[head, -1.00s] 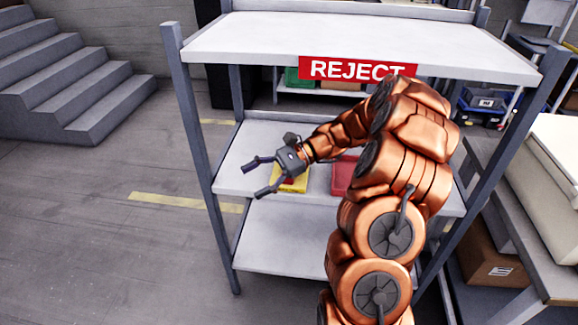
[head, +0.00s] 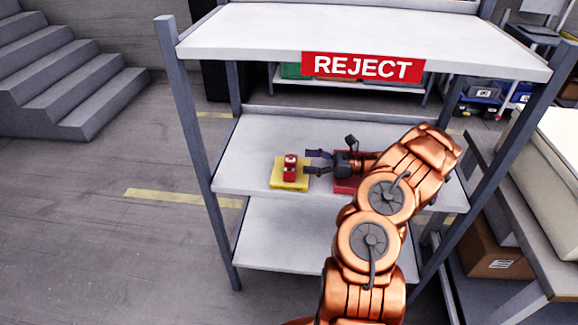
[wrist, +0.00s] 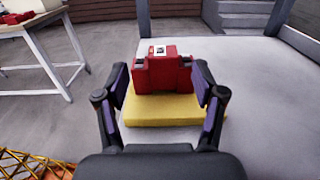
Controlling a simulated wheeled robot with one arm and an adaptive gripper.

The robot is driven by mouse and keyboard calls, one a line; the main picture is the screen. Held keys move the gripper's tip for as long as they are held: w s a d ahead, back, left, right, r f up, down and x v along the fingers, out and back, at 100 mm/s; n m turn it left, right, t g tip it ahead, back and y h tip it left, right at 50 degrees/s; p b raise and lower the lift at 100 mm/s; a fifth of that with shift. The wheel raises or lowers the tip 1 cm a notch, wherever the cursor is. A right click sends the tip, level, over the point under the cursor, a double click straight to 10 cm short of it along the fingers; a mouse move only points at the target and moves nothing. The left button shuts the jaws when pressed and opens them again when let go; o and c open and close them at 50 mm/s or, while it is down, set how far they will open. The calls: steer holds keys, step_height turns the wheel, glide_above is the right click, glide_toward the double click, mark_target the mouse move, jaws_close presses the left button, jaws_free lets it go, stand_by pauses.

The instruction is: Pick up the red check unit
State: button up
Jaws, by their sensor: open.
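The red check unit (head: 290,168) stands upright on a yellow pad (head: 275,184) on the middle shelf. In the wrist view the red check unit (wrist: 162,72) has a pale label on top and sits on the yellow pad (wrist: 175,111), straight ahead. My gripper (head: 312,162) is just to the right of the unit in the head view, with its fingers pointing left at it. In the wrist view my gripper (wrist: 162,85) is open, one finger on each side of the unit's near part. I cannot tell whether either finger touches it.
A red pad or tray (head: 345,186) lies on the shelf under my gripper, partly hidden. The upper shelf (head: 350,35) with the REJECT sign (head: 363,67) lies above, and the rack's left post (head: 187,110) stands at the left. The shelf left of the yellow pad is bare.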

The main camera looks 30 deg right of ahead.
mark_target(290, 159)
steer(key=p+x, duration=0.2)
steer(key=x, duration=0.4)
steer(key=shift+w, duration=0.3)
jaws_close()
stand_by(0.4)
